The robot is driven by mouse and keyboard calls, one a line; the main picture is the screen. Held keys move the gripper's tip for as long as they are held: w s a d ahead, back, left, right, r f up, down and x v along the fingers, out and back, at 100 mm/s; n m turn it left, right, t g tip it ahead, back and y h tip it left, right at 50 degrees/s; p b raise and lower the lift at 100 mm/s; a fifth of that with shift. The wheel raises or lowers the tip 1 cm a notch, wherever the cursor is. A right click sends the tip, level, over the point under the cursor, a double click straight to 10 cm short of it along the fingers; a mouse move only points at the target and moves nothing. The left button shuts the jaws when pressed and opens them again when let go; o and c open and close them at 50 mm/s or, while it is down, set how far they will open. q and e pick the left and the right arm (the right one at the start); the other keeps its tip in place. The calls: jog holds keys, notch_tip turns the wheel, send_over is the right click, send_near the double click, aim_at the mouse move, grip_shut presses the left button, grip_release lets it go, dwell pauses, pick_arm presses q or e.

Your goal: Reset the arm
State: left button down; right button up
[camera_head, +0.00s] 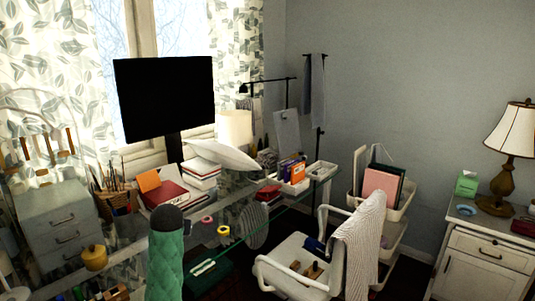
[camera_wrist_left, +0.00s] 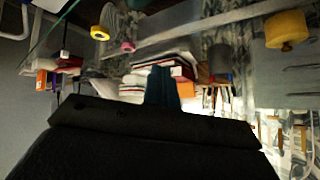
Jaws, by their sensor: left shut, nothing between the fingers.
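My left gripper (camera_wrist_left: 162,72) shows in the left wrist view as a dark body along the bottom with closed bluish fingers pointing up the picture. Nothing is held between them. That view is upside down and looks over the desk, with books (camera_wrist_left: 150,88) beyond the fingers. The gripper touches nothing that I can make out. In the head view neither gripper can be made out. My right gripper is in neither view.
A glass desk holds a black monitor (camera_head: 165,97), stacked books (camera_head: 201,175), grey drawers (camera_head: 63,222) and a yellow pot (camera_head: 95,257). A green quilted upright object (camera_head: 165,258) stands in front. A white chair (camera_head: 301,262) and a nightstand (camera_head: 487,254) with a lamp (camera_head: 508,140) are right.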

pick_arm(q)
jog(key=s+d+f+m+h, duration=0.1)
jog(key=s+d+f, duration=0.3)
jog(key=s+f, duration=0.15)
jog(key=s+d+f+h, duration=0.2)
jog(key=s+d+f, duration=0.25)
jog(key=s, duration=0.25)
jog(key=s+d+f+g, duration=0.2)
jog(key=s+f, duration=0.6)
jog(key=s, duration=0.5)
jog(key=s+d+f+m+g, duration=0.1)
jog(key=s+f+g, duration=0.2)
jog(key=s+f, duration=0.6)
jog(key=s+d+f+m+g+h, duration=0.1)
jog(key=s+f, duration=0.7)
jog(key=s, duration=0.9)
jog(key=shift+d+f+g, duration=0.4)
jog(key=shift+d+g, duration=0.3)
jog(key=shift+d, duration=0.1)
